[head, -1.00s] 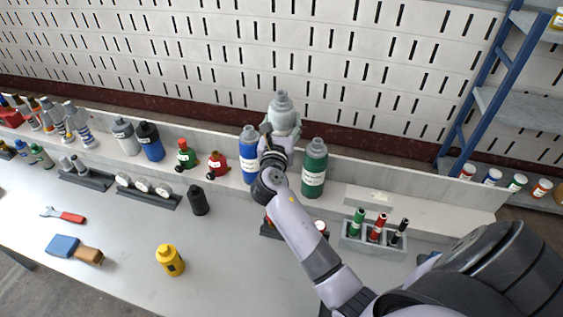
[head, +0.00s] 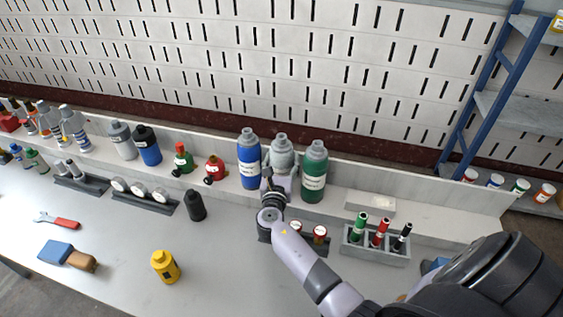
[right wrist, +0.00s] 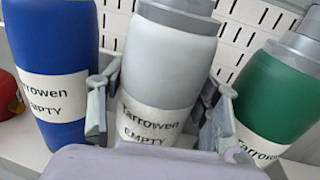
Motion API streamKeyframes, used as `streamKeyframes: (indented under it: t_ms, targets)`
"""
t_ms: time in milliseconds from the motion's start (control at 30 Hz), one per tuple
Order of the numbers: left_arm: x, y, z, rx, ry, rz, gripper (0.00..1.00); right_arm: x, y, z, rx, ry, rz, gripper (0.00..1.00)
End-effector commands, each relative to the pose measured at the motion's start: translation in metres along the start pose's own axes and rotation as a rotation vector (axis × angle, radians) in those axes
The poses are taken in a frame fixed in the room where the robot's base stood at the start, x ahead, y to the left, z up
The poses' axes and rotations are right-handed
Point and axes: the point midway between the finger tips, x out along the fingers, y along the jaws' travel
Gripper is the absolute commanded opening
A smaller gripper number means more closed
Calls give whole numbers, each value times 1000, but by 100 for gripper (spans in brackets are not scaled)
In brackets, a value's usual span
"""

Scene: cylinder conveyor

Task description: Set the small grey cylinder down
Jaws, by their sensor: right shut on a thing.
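The light grey cylinder (head: 281,153), with a stepped cap and a white "Tarrowen EMPTY" label, stands upright between the blue cylinder (head: 249,160) and the green cylinder (head: 314,172) at the back ledge. In the right wrist view the grey cylinder (right wrist: 168,70) fills the middle, with a finger on each side of it. My right gripper (right wrist: 160,112) is shut on it. Its base is hidden behind my gripper, so I cannot tell whether it touches the ledge. My left gripper is not in view.
The blue (right wrist: 55,60) and green (right wrist: 272,92) cylinders stand close on either side of my right gripper. A marker holder (head: 375,250) is to the right. A yellow bottle (head: 165,266) and a black bottle (head: 195,205) stand on the table, left of my arm.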

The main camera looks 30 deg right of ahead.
Motion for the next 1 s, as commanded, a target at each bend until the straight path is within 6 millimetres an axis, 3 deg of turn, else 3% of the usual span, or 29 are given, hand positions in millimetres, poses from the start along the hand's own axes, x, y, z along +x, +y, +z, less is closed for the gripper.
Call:
streamKeyframes:
  t_ms: [233,267,300,400,767,1000]
  targets:
    - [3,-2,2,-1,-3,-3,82,1,0,-1,1,-5,0,5]
    - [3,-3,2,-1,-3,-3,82,0,0,-3,0,0,0,59]
    - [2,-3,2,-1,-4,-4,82,0,0,-2,1,0,0,61]
    - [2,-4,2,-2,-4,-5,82,0,0,-2,0,0,0,66]
    - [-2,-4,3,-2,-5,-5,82,-1,0,2,0,1,1,66]
    - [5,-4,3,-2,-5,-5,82,-44,0,-2,2,3,3,66]
